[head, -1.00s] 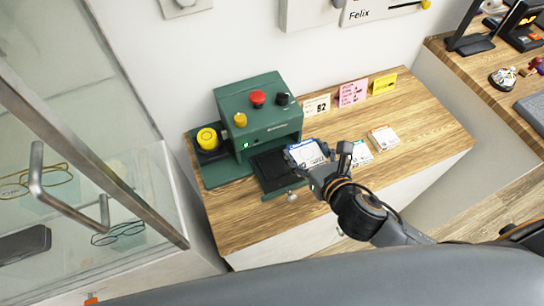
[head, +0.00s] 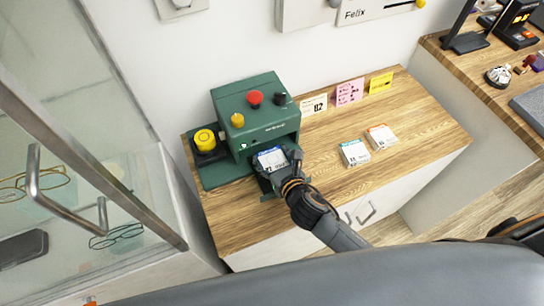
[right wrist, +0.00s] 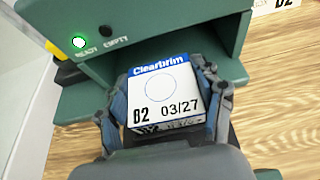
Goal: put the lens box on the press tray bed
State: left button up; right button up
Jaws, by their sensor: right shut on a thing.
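The lens box (head: 271,158) is white with a blue band. In the right wrist view the box (right wrist: 165,88) reads "Clearbrim", "B2" and "03/27". My right gripper (head: 279,168) is shut on it, with a finger on each side in the right wrist view (right wrist: 165,112). The box is at the open front of the green press (head: 255,112), over the dark press tray bed (head: 264,185). The box and gripper hide most of the bed, so I cannot tell whether the box touches it. My left gripper is not in view.
A teal-marked box (head: 354,153) and an orange-marked box (head: 381,137) lie on the wooden counter (head: 425,140) to the right. Cards including a B2 card (head: 313,105) stand behind. A green light (right wrist: 79,42) glows by "READY". A glass cabinet (head: 90,150) stands at left.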

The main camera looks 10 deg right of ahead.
jog(key=shift+s+d+f+b, duration=0.1)
jog(key=shift+s+f+b, duration=0.25)
jog(key=shift+f, duration=0.35)
jog(key=o, duration=1.1)
jog(key=shift+f, duration=0.15)
jog(key=shift+o, duration=0.2)
jog(key=shift+r, duration=0.2)
jog(key=shift+r+p, duration=0.45)
jog(key=shift+r, duration=0.15)
jog(key=b+v, duration=0.1)
jog(key=v, duration=0.8)
jog(key=shift+s+r, duration=0.25)
jog(key=shift+s, duration=0.1)
jog(key=shift+v, duration=0.85)
